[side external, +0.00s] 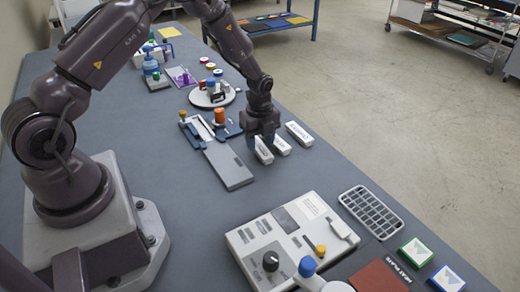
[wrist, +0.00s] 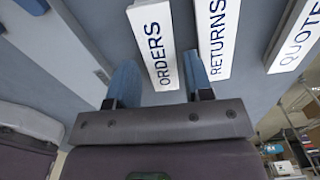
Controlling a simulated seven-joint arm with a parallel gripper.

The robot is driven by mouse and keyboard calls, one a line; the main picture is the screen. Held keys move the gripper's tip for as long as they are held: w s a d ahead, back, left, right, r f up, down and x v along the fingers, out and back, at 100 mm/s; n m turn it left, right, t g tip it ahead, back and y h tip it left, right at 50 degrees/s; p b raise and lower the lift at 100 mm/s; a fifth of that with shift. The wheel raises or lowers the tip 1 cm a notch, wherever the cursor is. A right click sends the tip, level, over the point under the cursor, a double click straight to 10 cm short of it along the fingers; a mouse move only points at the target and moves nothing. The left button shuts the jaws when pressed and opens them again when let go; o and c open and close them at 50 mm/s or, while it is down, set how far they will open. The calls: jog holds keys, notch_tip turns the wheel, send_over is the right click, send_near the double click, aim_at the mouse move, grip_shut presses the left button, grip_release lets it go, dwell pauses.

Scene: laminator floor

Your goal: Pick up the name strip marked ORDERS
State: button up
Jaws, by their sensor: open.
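The ORDERS name strip (wrist: 154,42) is a white bar with dark blue letters. In the wrist view it lies between the two blue fingers of my gripper (wrist: 161,82), one on each side of its near end. The fingers are open, and I cannot tell whether either touches it. In the side view my gripper (side external: 263,143) points down over the leftmost strip (side external: 264,155), hiding part of it. The RETURNS strip (wrist: 216,38) is just right of the right finger, and the QUOTES strip (wrist: 296,38), partly cut off, is farther right.
A grey flat bar (side external: 229,166) lies left of the strips. A white control panel (side external: 290,240) and a wire rack (side external: 371,211) stand nearer the camera. A round stand (side external: 212,96) with stamps is behind. The table is bare between the strips and the panel.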

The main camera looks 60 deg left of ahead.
jog(key=shift+f, duration=0.95)
jog(key=shift+c, duration=0.5)
jog(key=c, duration=0.6)
jog(key=shift+r, duration=0.1)
